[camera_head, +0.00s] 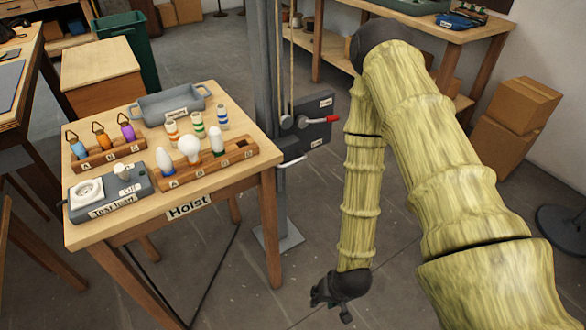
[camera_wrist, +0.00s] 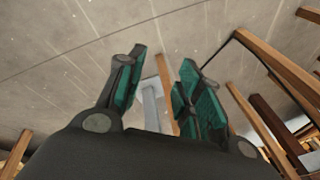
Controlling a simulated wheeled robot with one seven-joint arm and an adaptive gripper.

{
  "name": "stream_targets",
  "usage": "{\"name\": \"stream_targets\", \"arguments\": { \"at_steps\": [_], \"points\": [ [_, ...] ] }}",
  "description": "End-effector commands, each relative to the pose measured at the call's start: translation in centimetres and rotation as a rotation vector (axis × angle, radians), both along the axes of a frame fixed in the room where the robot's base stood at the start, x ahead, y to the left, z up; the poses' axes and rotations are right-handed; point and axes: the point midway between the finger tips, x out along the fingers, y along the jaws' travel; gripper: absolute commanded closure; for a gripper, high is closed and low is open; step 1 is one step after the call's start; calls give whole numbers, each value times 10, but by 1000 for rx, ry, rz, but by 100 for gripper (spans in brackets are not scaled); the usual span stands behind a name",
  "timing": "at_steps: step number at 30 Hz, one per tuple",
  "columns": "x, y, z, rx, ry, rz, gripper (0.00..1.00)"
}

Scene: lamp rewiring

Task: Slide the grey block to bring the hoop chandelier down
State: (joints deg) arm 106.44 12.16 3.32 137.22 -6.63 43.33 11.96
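My gripper (camera_head: 330,302) hangs low over the floor, right of the hoist table and in front of the grey post (camera_head: 265,70). In the wrist view its fingers (camera_wrist: 160,85) are apart with nothing between them, and the foot of the post shows beyond them. A dark grey plate (camera_head: 322,132) with a red-tipped lever (camera_head: 325,119) is fixed beside the post, next to a hanging rope (camera_head: 291,50). A pale handle (camera_head: 292,161) juts out lower on the post. I cannot make out which part is the grey block. The hoop chandelier is not in view.
The table labelled Hoist (camera_head: 205,197) carries bulbs, a grey tray (camera_head: 172,103) and a test box (camera_head: 108,190). A green bin (camera_head: 130,50) stands behind. Cardboard boxes (camera_head: 515,115) and a workbench (camera_head: 430,27) are at the back right. Floor around my gripper is clear.

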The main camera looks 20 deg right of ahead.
Motion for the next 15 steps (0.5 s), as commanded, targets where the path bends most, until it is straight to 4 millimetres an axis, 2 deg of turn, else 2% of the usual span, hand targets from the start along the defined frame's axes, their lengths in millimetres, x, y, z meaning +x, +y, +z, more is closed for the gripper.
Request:
{"name": "stream_targets", "arguments": {
  "at_steps": [1,6,11,15],
  "points": [
    [23,1,-9,35,-43,-48,65],
    [92,4,-2,164,-177,-204,65],
    [155,0,15,299,-302,-343,65],
    [207,-8,37,427,-409,-454,65]
  ]
}}
